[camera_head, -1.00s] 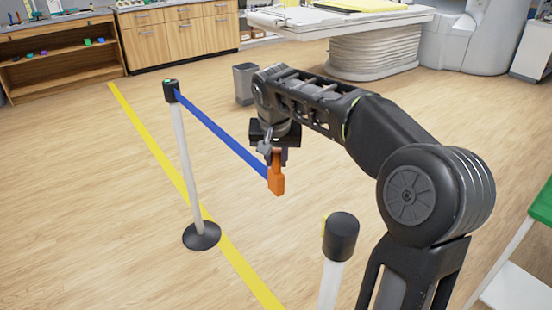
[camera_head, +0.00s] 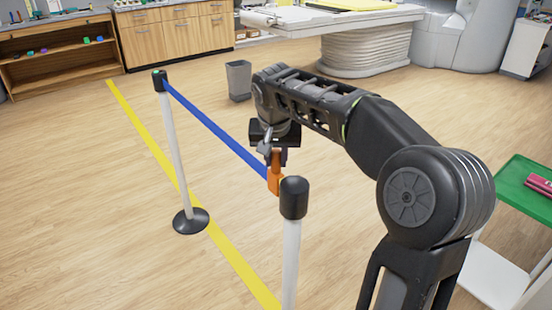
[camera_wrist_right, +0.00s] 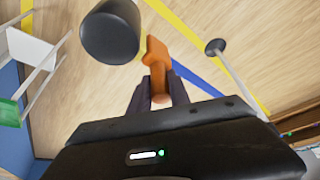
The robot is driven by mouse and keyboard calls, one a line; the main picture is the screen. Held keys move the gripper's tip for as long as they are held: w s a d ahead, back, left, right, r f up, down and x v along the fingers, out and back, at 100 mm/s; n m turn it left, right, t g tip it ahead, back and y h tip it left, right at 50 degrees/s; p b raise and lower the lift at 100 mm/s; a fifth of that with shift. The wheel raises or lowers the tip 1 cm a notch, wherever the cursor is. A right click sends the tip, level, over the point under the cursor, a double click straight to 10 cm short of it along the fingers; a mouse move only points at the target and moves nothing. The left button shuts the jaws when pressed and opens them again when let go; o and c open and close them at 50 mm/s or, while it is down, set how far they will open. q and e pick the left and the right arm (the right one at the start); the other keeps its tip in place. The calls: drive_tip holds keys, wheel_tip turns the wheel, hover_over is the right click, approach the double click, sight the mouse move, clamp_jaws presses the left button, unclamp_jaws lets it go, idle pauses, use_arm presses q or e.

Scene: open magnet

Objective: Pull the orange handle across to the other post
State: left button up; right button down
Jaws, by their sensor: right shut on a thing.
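The orange handle (camera_head: 274,172) is at the end of a blue belt (camera_head: 215,128) that stretches from the head of the far post (camera_head: 172,140). My right gripper (camera_head: 275,156) is shut on the handle, which also shows between its fingers in the right wrist view (camera_wrist_right: 157,66). The near post (camera_head: 291,245) is white with a black head (camera_head: 294,198). In the head view the handle's lower end is just left of this head and partly overlaps it. The black head also shows close beside the handle in the right wrist view (camera_wrist_right: 110,32). My left gripper is not in view.
A yellow line (camera_head: 150,145) runs along the wood floor past the posts. A green-topped cart (camera_head: 526,188) stands at the right. A grey bin (camera_head: 238,80) and a scanner bed (camera_head: 335,18) are at the back. The floor left of the line is clear.

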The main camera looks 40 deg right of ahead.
drive_tip(key=c, duration=1.6)
unclamp_jaws()
drive_tip(key=shift+s+f, duration=0.1)
drive_tip(key=shift+s, duration=0.05)
drive_tip(key=shift+o, duration=1.4)
drive_tip(key=shift+s, duration=0.15)
drive_tip(key=shift+o, duration=0.6)
drive_tip(key=v, duration=0.8)
